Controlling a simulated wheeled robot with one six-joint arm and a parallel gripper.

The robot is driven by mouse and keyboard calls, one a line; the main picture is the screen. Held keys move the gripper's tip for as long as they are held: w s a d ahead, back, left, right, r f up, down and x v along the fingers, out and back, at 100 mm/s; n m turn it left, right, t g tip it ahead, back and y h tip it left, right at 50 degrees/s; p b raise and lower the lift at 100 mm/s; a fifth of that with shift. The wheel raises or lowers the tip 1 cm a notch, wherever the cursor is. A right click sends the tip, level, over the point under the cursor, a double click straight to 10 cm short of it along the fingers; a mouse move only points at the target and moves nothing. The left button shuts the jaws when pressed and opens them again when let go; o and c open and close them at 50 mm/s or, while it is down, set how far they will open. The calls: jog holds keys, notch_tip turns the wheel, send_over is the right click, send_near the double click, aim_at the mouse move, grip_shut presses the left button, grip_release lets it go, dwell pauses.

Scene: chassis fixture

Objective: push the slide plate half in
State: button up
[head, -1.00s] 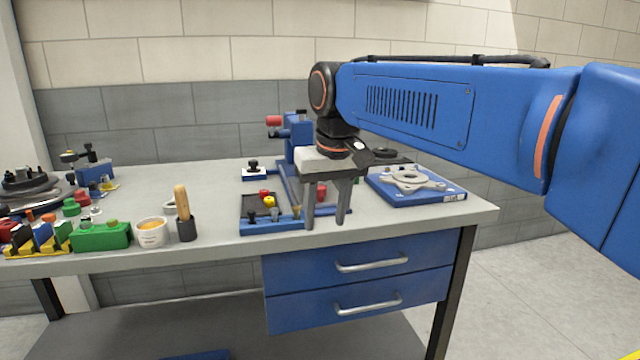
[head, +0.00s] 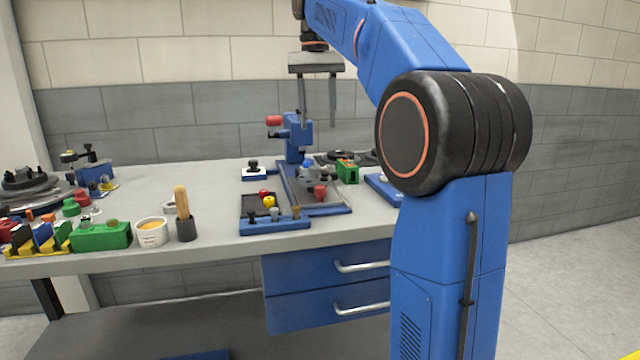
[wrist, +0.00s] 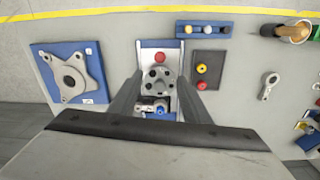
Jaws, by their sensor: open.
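In the head view, a grey plate with a red knob, which I take for the slide plate (head: 316,182), lies in a blue-edged fixture (head: 338,210) on the bench. The wrist view shows the same grey plate (wrist: 157,46) with its red knob (wrist: 159,57) near one end and a round holed part on it. How far the plate sits in is hard to tell. My gripper (head: 318,126) is raised well above the bench, fingers apart, pointing down and empty. In the wrist view its fingers (wrist: 160,80) appear on either side of the fixture; they do not touch it.
A blue post with a red knob (head: 275,120) stands behind the fixture. A green block (head: 347,172) is right of it. A black tray (head: 256,206) with coloured knobs lies left. A blue plate with a grey flange (wrist: 73,75) shows in the wrist view. My arm hides the bench's right end.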

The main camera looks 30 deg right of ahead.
aim_at(320, 187)
jog(key=f, duration=1.7)
jog(key=shift+s+d+f, duration=0.1)
jog(key=shift+s+d, duration=0.05)
jog(key=shift+d, duration=0.05)
jog(key=shift+c, duration=0.5)
grip_shut()
